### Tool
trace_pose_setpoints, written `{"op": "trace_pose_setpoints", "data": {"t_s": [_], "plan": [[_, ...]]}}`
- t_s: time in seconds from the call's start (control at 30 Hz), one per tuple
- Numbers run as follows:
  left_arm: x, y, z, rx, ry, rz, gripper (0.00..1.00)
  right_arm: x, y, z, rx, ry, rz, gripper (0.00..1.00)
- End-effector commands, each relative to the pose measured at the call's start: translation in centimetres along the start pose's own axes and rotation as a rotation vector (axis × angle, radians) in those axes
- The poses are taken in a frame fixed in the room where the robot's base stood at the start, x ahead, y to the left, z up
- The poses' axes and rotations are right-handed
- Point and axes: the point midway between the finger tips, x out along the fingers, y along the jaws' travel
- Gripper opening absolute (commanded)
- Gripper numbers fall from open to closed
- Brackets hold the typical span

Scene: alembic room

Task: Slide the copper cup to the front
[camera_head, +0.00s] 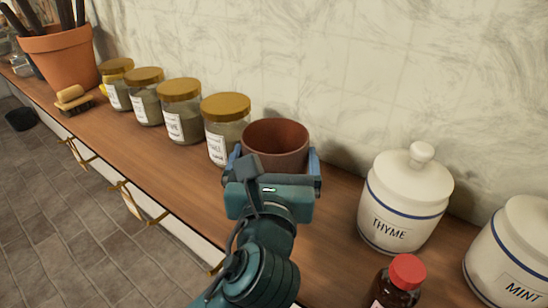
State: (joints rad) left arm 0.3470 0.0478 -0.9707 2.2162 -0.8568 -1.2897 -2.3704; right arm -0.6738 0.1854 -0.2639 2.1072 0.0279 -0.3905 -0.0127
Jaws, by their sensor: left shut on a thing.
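The copper cup (275,140) stands upright on the wooden counter, near the wall, between a gold-lidded jar and the white THYME canister. Its reddish-brown rim and inside show; its lower front is hidden behind my gripper. My left gripper (272,162) is shut on the cup, with one blue finger at its left side and one at its right. My right gripper is not in view.
Several gold-lidded glass jars (183,112) stand in a row to the left, the nearest close to the cup. The THYME canister (405,200), MINT canister (515,255) and red-capped bottle (400,283) stand to the right. The counter (185,178) is clear before the jars.

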Motion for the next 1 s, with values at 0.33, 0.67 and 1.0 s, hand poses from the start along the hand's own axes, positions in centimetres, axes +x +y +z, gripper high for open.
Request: {"op": "trace_pose_setpoints", "data": {"t_s": [0.33,0.67,1.0], "plan": [[-0.4,0.3,0.0,0.003,0.002,0.001,0.61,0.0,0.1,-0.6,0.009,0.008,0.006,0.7],[-1.6,1.0,-0.1,0.004,0.003,0.001,0.61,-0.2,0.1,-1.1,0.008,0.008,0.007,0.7],[-2.7,1.8,-0.2,0.004,0.004,0.001,0.61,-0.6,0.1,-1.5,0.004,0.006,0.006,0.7]]}}
